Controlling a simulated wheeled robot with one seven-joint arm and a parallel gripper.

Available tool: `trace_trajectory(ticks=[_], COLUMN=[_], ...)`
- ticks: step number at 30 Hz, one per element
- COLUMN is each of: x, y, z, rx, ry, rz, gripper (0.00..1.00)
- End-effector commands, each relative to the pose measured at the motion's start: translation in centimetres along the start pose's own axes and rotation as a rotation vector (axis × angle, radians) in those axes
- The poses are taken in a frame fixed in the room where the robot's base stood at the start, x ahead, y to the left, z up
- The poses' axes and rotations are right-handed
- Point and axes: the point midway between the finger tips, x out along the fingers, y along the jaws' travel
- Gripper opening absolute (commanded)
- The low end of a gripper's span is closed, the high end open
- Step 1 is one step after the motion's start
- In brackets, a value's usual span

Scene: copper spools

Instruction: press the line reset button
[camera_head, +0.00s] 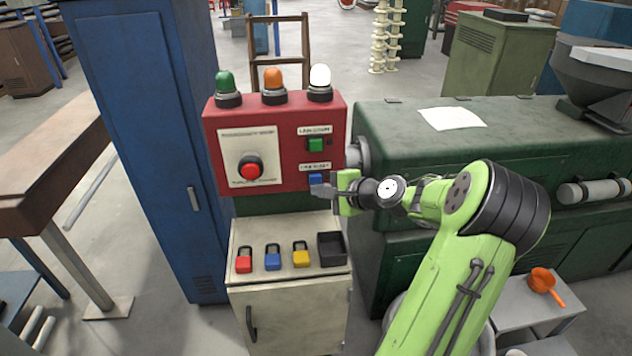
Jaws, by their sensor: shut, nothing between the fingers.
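The red control box (215,145) stands in the middle of the view. A blue square button (315,179) sits low on its right side, under a white label (315,167) whose small print I cannot read surely. A green square button (316,145) is above it, and a red mushroom button (250,168) on a pale plate is to the left. My gripper (317,191) is shut and empty. Its fingertips are right at the blue button's lower edge and hide part of it. I cannot tell whether they touch it.
Green, orange and white lamps top the box. Below, a pale cabinet (290,297) bears red, blue and yellow padlocks (273,258) and a black tray (331,262). A blue cabinet (130,130) stands left; a green machine (400,150) stands right, close to my arm.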

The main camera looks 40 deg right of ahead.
Motion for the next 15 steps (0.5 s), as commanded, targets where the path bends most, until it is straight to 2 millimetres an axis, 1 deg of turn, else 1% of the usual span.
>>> trace_trajectory(ticks=[2, 15], x=[-0.2, -3.2], y=[0.1, 2.4], z=[0.1, 2.3], rx=[0.0, 0.001], ry=[0.001, 0.001], rz=[0.001, 0.001], gripper=[0.0, 0.0])
